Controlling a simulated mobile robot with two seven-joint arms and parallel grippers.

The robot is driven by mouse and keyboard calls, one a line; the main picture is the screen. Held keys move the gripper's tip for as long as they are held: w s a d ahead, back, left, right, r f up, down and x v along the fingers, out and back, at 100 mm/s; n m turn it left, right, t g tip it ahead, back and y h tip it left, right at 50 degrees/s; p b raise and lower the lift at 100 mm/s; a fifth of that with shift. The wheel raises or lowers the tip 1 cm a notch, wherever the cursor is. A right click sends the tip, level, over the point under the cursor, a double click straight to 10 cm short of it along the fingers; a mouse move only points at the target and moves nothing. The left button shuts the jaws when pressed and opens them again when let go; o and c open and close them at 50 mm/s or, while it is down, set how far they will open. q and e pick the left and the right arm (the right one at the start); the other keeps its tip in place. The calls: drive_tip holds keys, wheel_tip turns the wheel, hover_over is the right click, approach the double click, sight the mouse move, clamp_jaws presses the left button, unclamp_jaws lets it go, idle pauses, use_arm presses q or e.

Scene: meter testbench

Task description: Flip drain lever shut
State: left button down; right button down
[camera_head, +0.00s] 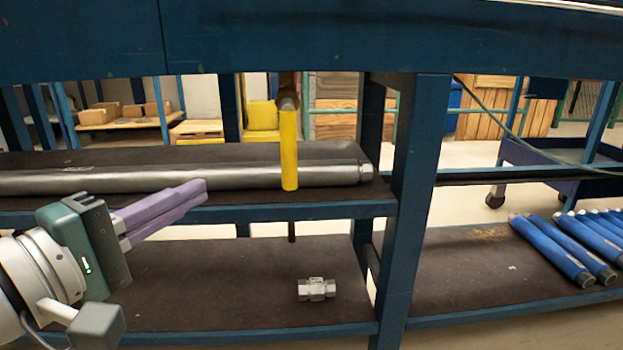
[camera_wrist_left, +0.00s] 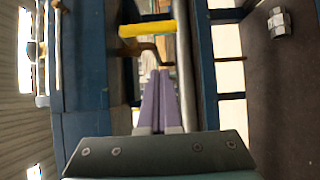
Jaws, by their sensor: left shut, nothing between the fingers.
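The yellow drain lever (camera_head: 289,150) hangs straight down from a valve under the blue bench beam in the head view. It also shows in the left wrist view (camera_wrist_left: 147,28), lying across the picture beyond the fingertips. In the left wrist view the fingers (camera_wrist_left: 160,75) are together and apart from the lever. My right gripper is in neither view.
A long grey pipe (camera_head: 150,180) lies on the middle shelf behind the lever. A small metal fitting (camera_head: 317,289) sits on the lower shelf. A blue upright post (camera_head: 415,170) stands right of the lever. Several blue cylinders (camera_head: 560,250) lie at the right.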

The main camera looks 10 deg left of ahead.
sight(289, 146)
use_arm(q)
drive_tip(key=w+d+b, duration=0.5)
drive_tip(key=w, duration=0.3)
drive_tip(key=shift+w+d, duration=0.15)
drive_tip(key=shift+d, duration=0.2)
